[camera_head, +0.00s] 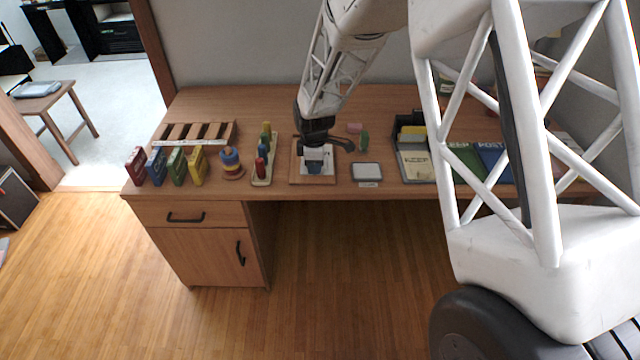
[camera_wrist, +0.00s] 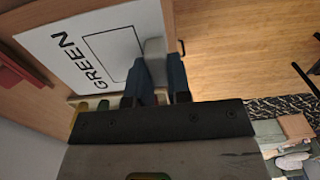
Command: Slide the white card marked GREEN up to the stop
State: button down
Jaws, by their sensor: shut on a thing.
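The white card marked GREEN (camera_wrist: 85,55) lies flat in the wrist view, with an outlined rectangle beside its lettering. In the head view the card (camera_head: 327,157) lies on a small wooden board (camera_head: 299,174) near the desk's front edge, partly hidden by my arm. My gripper (camera_head: 315,169) is low over the card's near part. In the wrist view my gripper's dark blue fingers (camera_wrist: 162,72) are close together at a pale grey block (camera_wrist: 154,52) on the card's edge side. A reddish bar (camera_wrist: 22,66) lies beyond the card's far edge; whether it is the stop is unclear.
A grey pad (camera_head: 367,171) lies right of the board, with a green stamp-like piece (camera_head: 364,141) behind it. A tray of figures (camera_head: 262,172) stands to the left. A dark tray (camera_head: 417,178) with cards stands further right. Free desk lies between them.

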jog(key=w, duration=0.2)
jog(key=w+a, duration=0.1)
jog(key=w, duration=0.4)
jog(key=shift+w+a+r, duration=0.2)
jog(key=shift+a+r, duration=0.05)
jog(key=shift+r, duration=0.1)
jog(key=shift+f, duration=0.3)
jog(key=shift+f, duration=3.1)
jog(key=shift+w+f, duration=0.1)
jog(key=shift+w, duration=0.35)
jog(key=shift+w, duration=0.7)
jog(key=shift+w, duration=1.25)
